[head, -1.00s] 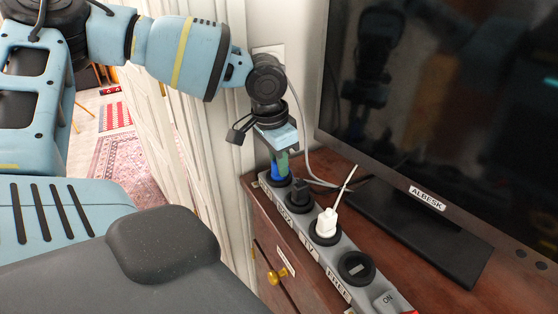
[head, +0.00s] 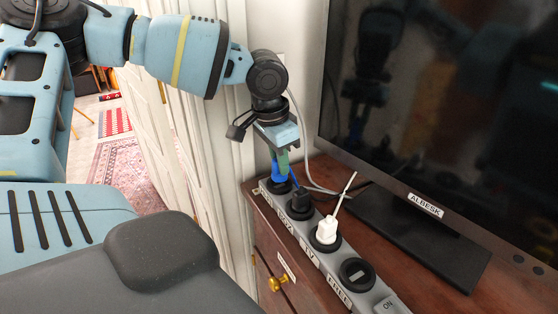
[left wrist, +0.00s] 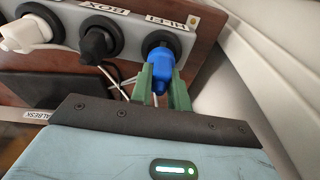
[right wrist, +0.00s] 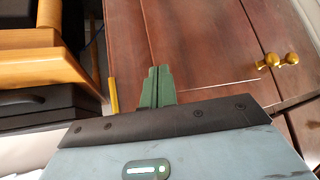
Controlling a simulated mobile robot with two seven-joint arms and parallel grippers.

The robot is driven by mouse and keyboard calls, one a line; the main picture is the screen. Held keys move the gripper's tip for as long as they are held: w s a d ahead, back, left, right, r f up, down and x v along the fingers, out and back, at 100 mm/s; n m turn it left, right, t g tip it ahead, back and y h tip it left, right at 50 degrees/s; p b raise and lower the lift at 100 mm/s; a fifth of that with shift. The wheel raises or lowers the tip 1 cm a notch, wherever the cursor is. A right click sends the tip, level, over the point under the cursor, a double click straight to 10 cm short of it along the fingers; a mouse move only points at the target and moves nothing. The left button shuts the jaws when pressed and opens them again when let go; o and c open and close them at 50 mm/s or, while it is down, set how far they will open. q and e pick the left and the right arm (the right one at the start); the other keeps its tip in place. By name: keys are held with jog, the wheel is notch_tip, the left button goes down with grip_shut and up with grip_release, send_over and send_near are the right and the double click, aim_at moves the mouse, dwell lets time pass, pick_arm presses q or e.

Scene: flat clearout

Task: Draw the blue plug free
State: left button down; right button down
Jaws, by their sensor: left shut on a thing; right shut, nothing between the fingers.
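The blue plug (head: 281,177) is at the far end socket of the grey power strip (head: 328,266). It also shows in the left wrist view (left wrist: 160,60), upright at the socket beside the label that seems to read WIFI. My left gripper (head: 283,160) is shut on the blue plug, its green fingers (left wrist: 162,80) on either side of it. I cannot tell whether the plug is fully seated. My right gripper (right wrist: 155,80) is shut and empty in the right wrist view, facing brown wooden furniture.
A black plug (head: 298,201) and a white plug (head: 327,230) sit in neighbouring sockets, and the socket labelled FREE (head: 357,273) is empty. A monitor (head: 440,120) stands behind the strip on the wooden cabinet (head: 262,222). Thin cables run behind the plugs. A wall is close beside my left gripper.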

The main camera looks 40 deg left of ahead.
pick_arm(q)
jog(key=shift+r, duration=0.1)
jog(key=shift+r+p, duration=0.4)
jog(key=shift+r, duration=1.5)
pick_arm(e)
jog(key=shift+w+r, duration=0.4)
jog(key=shift+r, duration=0.2)
